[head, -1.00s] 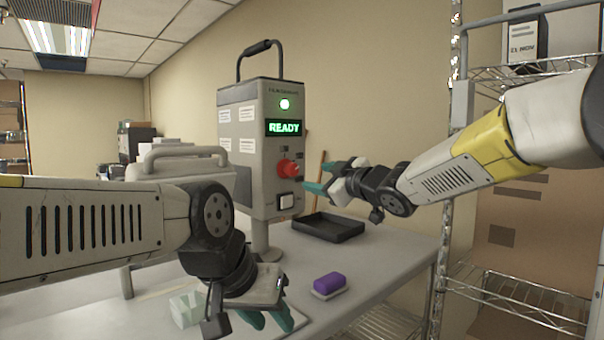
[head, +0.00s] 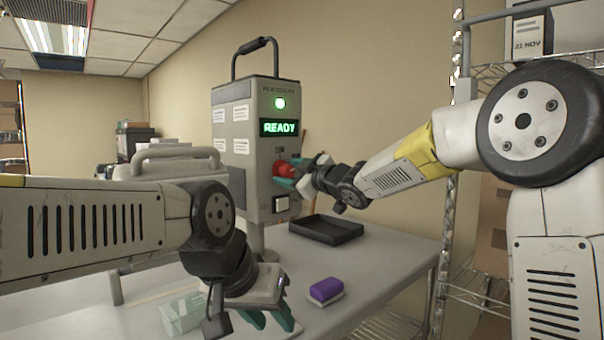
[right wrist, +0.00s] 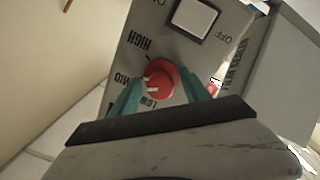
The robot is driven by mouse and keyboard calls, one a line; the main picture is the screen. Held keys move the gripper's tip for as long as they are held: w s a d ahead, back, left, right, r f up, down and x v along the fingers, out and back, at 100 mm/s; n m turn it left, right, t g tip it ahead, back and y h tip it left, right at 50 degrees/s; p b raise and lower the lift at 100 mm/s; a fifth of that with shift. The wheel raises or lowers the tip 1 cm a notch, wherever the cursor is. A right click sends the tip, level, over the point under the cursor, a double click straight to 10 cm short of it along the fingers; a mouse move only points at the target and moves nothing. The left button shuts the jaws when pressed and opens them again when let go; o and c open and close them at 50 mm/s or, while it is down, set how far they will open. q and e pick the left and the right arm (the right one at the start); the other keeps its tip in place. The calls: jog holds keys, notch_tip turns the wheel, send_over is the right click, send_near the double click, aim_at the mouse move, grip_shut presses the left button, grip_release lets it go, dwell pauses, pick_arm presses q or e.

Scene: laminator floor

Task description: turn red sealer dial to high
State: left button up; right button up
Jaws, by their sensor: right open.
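The red dial (head: 281,168) is on the front of the grey sealer (head: 232,150), below its READY display. In the right wrist view the dial (right wrist: 163,76) has a white mark on its lower left side, roughly between the middle label and LOW; HIGH is above left. My right gripper (head: 297,170) is open at the dial. In the right wrist view its teal fingertips (right wrist: 164,86) stand on either side of the dial, with gaps showing. My left gripper (head: 266,318) hangs low over the table, fingers apart and empty.
A white OFF switch (right wrist: 194,19) sits beside the dial. A black tray (head: 326,230) and a purple block (head: 326,290) lie on the table (head: 385,265). A pale green box (head: 182,314) is near my left gripper. A wire shelf (head: 475,280) stands at the right.

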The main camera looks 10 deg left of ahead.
grip_shut()
jog(key=shift+m, duration=0.3)
jog(key=m, duration=1.1)
jog(key=shift+g, duration=0.3)
dwell(0.3)
grip_release()
jog(key=shift+s, duration=0.1)
